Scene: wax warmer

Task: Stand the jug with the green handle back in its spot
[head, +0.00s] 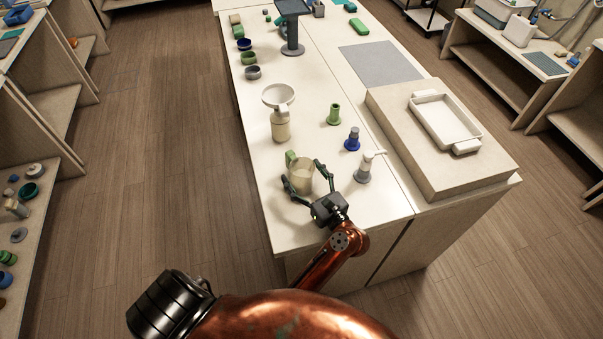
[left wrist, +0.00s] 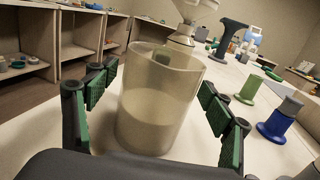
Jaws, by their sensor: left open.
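The jug (head: 301,177) is a translucent beige cup that looks upright on the near end of the white table. Its green handle (head: 290,158) shows on its far left side in the head view. My left gripper (head: 304,172) is open, with one finger on each side of the jug. In the left wrist view the jug (left wrist: 158,105) fills the space between the green-padded fingers (left wrist: 156,85), with a gap visible on both sides. I cannot see my right gripper.
A beige bottle with a white bowl-like top (head: 280,112) stands beyond the jug. A raised block (head: 400,112) bears a white tray (head: 421,105). The table's left edge is close.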

